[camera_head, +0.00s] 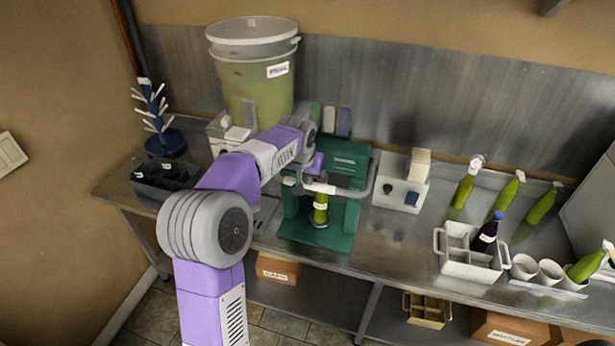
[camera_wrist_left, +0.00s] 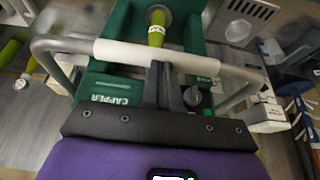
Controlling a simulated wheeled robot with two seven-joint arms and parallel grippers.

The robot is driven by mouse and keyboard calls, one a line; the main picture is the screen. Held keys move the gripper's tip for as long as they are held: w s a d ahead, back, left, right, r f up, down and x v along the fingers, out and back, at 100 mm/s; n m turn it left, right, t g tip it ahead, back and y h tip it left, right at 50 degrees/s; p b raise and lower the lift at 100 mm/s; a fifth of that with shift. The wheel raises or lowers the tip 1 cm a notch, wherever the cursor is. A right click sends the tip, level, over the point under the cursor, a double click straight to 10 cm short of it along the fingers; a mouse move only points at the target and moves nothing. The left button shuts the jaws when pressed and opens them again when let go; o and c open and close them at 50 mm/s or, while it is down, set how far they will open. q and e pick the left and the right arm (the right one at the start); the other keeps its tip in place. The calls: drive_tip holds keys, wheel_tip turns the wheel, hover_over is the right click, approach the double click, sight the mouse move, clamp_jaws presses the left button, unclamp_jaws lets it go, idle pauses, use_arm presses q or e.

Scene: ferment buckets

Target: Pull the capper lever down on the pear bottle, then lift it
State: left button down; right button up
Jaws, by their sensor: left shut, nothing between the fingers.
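The green capper (camera_head: 345,220) stands on the steel bench, and "CAPPER" is readable on it in the left wrist view (camera_wrist_left: 110,90). Its lever is a grey U-shaped bar with a white grip (camera_head: 320,188), which crosses in front of the bottle. The pear bottle (camera_head: 320,208), green with a pale label, stands upright on the capper's base; its upper part is hidden behind the lever in the head view. My left gripper (camera_wrist_left: 160,68) is shut and empty, its dark fingertips overlapping the white grip in the wrist view; I cannot tell whether they touch. My right gripper is not in view.
A large bucket (camera_head: 255,90) stands behind my left arm. A dark crate (camera_head: 165,185) and a bottle tree (camera_head: 160,140) are at left. Right of the capper are a white block unit (camera_head: 400,195), a white carrier (camera_head: 465,262) with a dark bottle, and several green bottles.

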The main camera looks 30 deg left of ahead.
use_arm(q)
drive_tip(key=shift+f, duration=0.15)
drive_tip(key=shift+s+d+f+b, duration=0.1)
drive_tip(key=shift+s+f+b, duration=0.15)
drive_tip(key=shift+f+b, duration=0.65)
drive_tip(key=shift+f, duration=0.2)
drive_tip(key=p+v, duration=0.2)
drive_tip(key=v, duration=1.3)
drive_tip(key=shift+w+r+p, duration=0.15)
drive_tip(key=shift+p, duration=0.2)
